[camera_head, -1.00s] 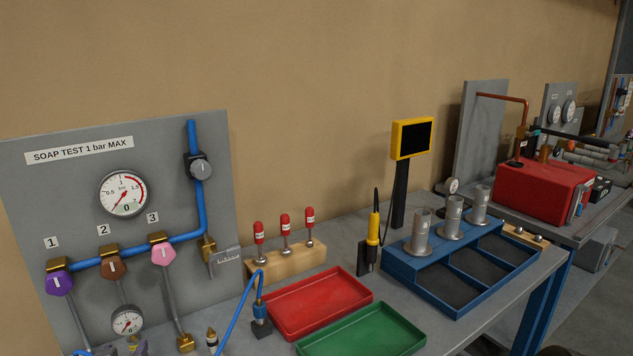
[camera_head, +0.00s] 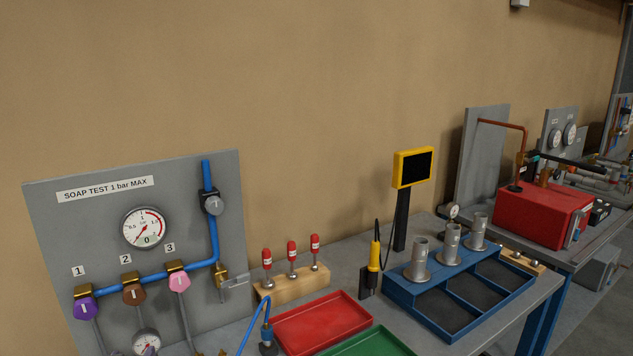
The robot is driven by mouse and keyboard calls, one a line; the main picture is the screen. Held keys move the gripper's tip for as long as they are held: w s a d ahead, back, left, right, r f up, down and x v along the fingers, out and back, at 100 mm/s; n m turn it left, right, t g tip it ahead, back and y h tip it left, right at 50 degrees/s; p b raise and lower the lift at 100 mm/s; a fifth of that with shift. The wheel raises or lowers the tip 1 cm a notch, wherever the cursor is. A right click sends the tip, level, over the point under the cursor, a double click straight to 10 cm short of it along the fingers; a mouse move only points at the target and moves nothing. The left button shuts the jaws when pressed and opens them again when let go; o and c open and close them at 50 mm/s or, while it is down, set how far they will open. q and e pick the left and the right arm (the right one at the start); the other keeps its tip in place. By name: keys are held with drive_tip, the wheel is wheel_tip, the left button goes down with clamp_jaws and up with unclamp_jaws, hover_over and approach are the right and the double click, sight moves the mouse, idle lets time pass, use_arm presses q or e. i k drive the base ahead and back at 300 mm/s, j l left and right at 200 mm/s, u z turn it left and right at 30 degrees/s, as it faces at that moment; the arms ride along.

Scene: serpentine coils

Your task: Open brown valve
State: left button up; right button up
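The brown valve (camera_head: 134,296) is a faceted knob under label 2 on the grey test panel (camera_head: 100,222). A white mark on it stands about vertical. It hangs from a brass fitting on the blue pipe (camera_head: 155,278), between the purple valve (camera_head: 85,308) under label 1 and the pink valve (camera_head: 179,282) under label 3. A small gauge (camera_head: 146,342) sits below the brown valve, partly cut off by the bottom edge. The large gauge (camera_head: 144,228) is above, its needle pointing to the lower left. Neither of my grippers shows.
A grey knob (camera_head: 212,204) sits higher on the pipe. Right of the panel are red-handled tools in a wooden block (camera_head: 291,287), a red tray (camera_head: 322,322), a green tray (camera_head: 370,344) and a blue rack (camera_head: 398,290) with metal cylinders. A yellow-framed screen (camera_head: 413,167) stands behind.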

sight(133, 295)
drive_tip(key=k+l, duration=0.25)
drive_tip(key=k, duration=0.15)
drive_tip(key=k+l, duration=0.2)
drive_tip(key=k, duration=0.2)
